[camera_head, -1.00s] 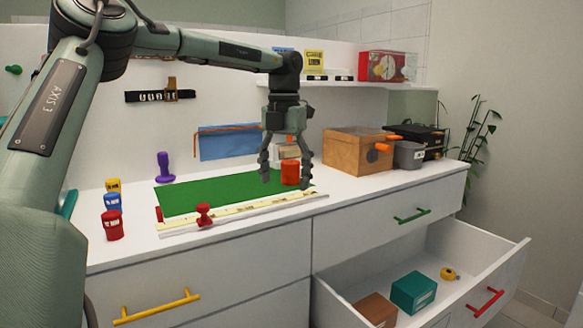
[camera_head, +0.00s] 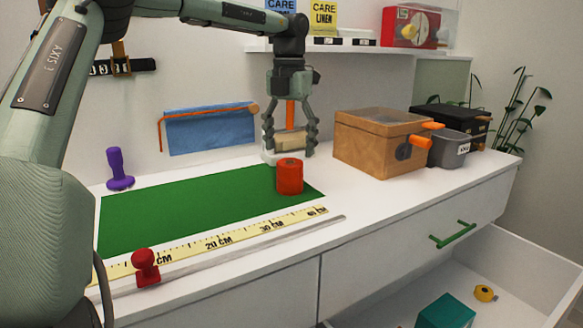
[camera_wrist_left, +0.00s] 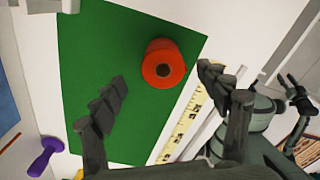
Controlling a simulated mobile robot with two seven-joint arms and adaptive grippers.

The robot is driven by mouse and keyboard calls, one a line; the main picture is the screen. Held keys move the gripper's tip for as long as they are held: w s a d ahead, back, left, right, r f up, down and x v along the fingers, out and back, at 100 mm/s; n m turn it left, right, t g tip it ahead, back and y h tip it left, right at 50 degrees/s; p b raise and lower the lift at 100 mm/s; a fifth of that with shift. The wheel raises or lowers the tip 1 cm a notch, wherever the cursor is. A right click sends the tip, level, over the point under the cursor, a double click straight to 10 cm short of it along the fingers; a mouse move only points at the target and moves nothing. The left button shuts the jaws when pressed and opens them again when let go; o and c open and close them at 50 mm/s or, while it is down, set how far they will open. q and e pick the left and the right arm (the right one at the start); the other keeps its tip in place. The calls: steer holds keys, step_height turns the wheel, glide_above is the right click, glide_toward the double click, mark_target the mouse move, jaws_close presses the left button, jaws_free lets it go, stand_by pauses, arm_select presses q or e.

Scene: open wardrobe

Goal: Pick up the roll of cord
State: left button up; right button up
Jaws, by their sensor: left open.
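The roll of cord is an orange-red cylinder (camera_head: 289,177) standing upright on the right end of the green mat (camera_head: 190,208). My left gripper (camera_head: 290,152) points down, open and empty, with its fingertips just above and behind the roll in the head view. In the left wrist view the roll (camera_wrist_left: 163,64) shows its top with a dark central hole. It appears between the two spread fingers (camera_wrist_left: 163,82), apart from both. A dark gripper-like part at the right edge of the wrist view may be my right gripper (camera_wrist_left: 297,92); its jaw state is unclear.
A ruler (camera_head: 220,240) and a red-knobbed piece (camera_head: 146,266) lie along the mat's front. A purple stamp-like object (camera_head: 118,168) stands left. A wooden box (camera_head: 380,143) and grey bin (camera_head: 449,148) stand right. A drawer (camera_head: 520,270) hangs open below.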

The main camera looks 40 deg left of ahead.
mark_target(291, 161)
arm_select(q)
steer(key=shift+w+a, duration=0.2)
steer(key=shift+w, duration=0.05)
steer(key=shift+w+f, duration=0.1)
steer(key=shift+f, duration=0.15)
steer(key=f, duration=0.6)
steer(key=shift+s+d+f, duration=0.1)
steer(key=shift+s+d, duration=0.2)
steer(key=shift+d, duration=0.05)
steer(key=shift+f, duration=0.5)
steer(key=c, duration=1.3)
steer(key=shift+o, duration=0.2)
steer(key=shift+r, duration=0.2)
